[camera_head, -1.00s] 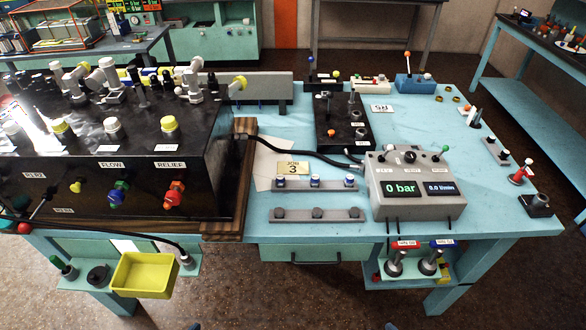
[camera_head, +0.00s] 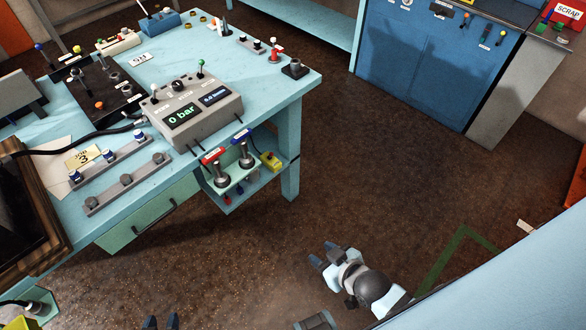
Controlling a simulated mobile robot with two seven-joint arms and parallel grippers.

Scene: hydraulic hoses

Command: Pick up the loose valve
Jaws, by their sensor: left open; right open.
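No label marks the loose valve, and I cannot tell which piece it is. Candidates stand on the light-blue table (camera_head: 225,125): a blue lever block (camera_head: 160,22), a cream block with small levers (camera_head: 118,42) and a red-and-white piece (camera_head: 275,52) near the right corner. A black square block (camera_head: 295,69) sits beside that corner. My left gripper (camera_head: 161,322) shows only its fingertips at the bottom edge, apart and empty. My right gripper (camera_head: 324,255) is open and empty over the floor, right of the table and touching nothing.
A grey gauge box (camera_head: 195,112) reads 0 bar. Under the table edge hangs a shelf (camera_head: 240,172) with red- and blue-tagged couplings. A blue cabinet (camera_head: 420,65) and a SCRAP bin (camera_head: 568,12) stand at the back right. The brown floor (camera_head: 400,170) between is clear.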

